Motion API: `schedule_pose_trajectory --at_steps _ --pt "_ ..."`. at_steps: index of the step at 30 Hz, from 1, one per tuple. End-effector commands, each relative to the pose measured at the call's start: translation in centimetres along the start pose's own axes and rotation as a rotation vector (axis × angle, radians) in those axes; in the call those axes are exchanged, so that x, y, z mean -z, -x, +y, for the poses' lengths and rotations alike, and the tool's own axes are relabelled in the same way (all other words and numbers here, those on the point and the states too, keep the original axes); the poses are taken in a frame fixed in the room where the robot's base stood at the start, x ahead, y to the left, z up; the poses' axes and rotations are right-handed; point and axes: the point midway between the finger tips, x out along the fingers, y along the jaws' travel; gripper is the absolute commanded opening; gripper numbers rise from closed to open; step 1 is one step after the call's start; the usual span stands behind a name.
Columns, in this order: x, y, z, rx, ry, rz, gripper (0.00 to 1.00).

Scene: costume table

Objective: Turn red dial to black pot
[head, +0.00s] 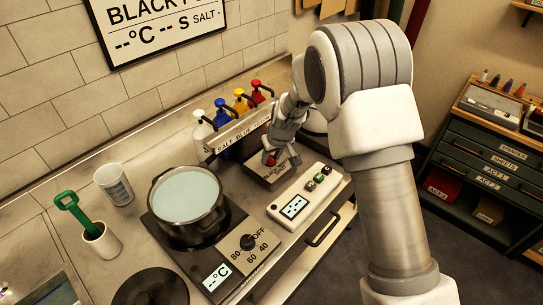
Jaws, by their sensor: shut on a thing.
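The box has a dark label that is too small to read. The black pot (161,187) stands on the hot plate, left of my gripper, full of pale liquid.
A white unit with buttons (301,200) stands just right of the dial box. Several coloured bottles (222,118) stand behind a labelled rail (250,128). A hot plate control with a black knob (248,242), a beaker (114,184) and a green-handled tool (77,211) are on the counter.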

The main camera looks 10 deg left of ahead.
Motion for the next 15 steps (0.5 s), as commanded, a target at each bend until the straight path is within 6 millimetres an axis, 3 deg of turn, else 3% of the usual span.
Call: schedule_pose_trajectory --at_steps 15 --pt "0.16 0.19 -0.46 -0.117 -0.272 0.000 0.00"
